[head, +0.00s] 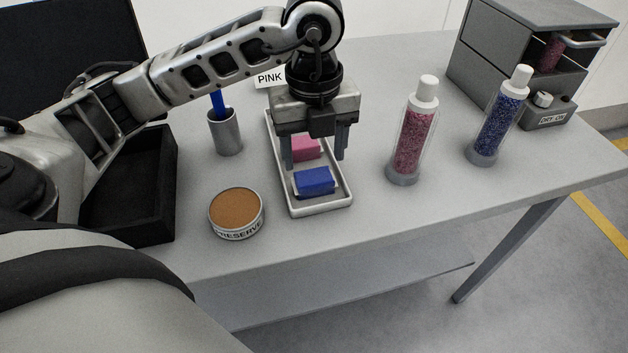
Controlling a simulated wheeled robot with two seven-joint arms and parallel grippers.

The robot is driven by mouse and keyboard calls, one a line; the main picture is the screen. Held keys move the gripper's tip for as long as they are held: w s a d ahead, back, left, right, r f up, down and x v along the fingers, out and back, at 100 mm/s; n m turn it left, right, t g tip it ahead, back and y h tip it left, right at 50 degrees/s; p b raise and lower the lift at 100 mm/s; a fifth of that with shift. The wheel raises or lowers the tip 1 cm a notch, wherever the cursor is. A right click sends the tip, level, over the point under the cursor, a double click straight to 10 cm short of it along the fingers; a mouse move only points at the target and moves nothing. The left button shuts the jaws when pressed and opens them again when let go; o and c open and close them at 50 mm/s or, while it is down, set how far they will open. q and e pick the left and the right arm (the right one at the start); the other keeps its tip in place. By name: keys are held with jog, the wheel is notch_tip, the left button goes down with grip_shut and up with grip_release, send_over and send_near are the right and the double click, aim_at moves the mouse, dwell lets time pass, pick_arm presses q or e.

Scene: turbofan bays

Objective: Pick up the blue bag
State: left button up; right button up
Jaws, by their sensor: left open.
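The blue bag (314,181) lies in the near half of a pale rectangular tray (318,211) on the grey table. A pink bag (305,149) lies behind it in the same tray. My left gripper (313,160) is above the tray, pointing down, with its two fingers apart. The fingers appear to straddle the pink bag's area, just behind the blue bag in the picture. Nothing shows held between them. The gripper body hides the far part of the tray. My right gripper is not in view.
A round tin (237,211) and a metal cup (226,134) with a blue stick stand left of the tray. A black bin (158,190) is farther left. Bottles of pink (408,140) and blue grains (495,125) and a grey cabinet (484,48) are right.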

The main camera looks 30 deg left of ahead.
aim_at(314, 176)
pick_arm(q)
jog(key=f, duration=0.5)
jog(key=shift+s+d+f+p, duration=0.1)
jog(key=shift+s+p, duration=0.1)
jog(key=shift+p, duration=0.1)
jog(key=c, duration=0.6)
